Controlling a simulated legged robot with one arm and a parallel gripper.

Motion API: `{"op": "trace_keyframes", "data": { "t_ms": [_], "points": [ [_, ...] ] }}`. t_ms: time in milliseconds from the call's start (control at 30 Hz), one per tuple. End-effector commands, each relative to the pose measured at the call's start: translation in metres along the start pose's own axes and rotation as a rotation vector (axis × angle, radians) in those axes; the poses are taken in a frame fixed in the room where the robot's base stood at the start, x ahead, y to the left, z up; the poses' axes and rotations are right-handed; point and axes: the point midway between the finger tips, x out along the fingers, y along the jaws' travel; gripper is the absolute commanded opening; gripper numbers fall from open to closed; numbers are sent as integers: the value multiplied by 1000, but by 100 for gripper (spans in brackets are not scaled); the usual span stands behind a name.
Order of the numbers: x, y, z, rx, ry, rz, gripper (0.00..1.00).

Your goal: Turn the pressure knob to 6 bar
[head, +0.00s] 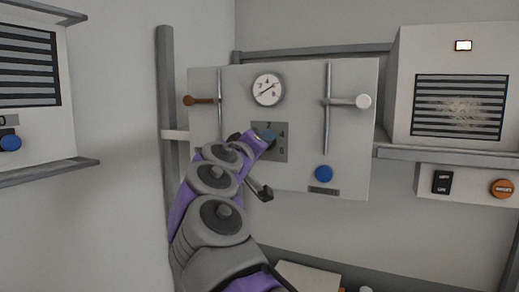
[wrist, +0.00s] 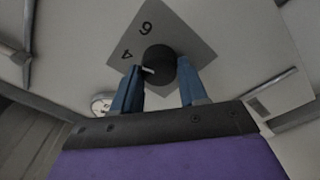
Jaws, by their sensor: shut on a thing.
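The dark round pressure knob (wrist: 159,62) sits on a grey square plate (wrist: 177,27) with numbers around it. In the wrist view the 6 and the 4 show on the plate, and a light pointer mark on the knob points to the left side of that picture. My gripper (wrist: 158,88) has its two blue fingers on either side of the knob, shut on it.
The panel (head: 350,174) also bears a brown-handled lever (head: 201,100), a white-knobbed lever (head: 348,101) and a blue button (head: 323,174). A vented box (head: 459,106) stands on a shelf at right, with an orange knob (head: 502,188) below. Another vented box (head: 27,65) is at left.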

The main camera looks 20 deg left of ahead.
Motion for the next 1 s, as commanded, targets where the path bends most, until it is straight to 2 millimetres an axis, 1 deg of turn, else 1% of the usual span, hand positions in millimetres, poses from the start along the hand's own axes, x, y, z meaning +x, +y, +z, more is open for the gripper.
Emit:
{"op": "trace_keyframes", "data": {
  "t_ms": [33, 600, 800, 1000],
  "points": [
    [2, -6, 4, 42, -9, -7, 12],
    [1, -8, 2, 557, -35, 28, 12],
    [2, -8, 2, 686, -45, 38, 12],
    [1, -7, 1, 767, -47, 45, 12]
  ]
}}
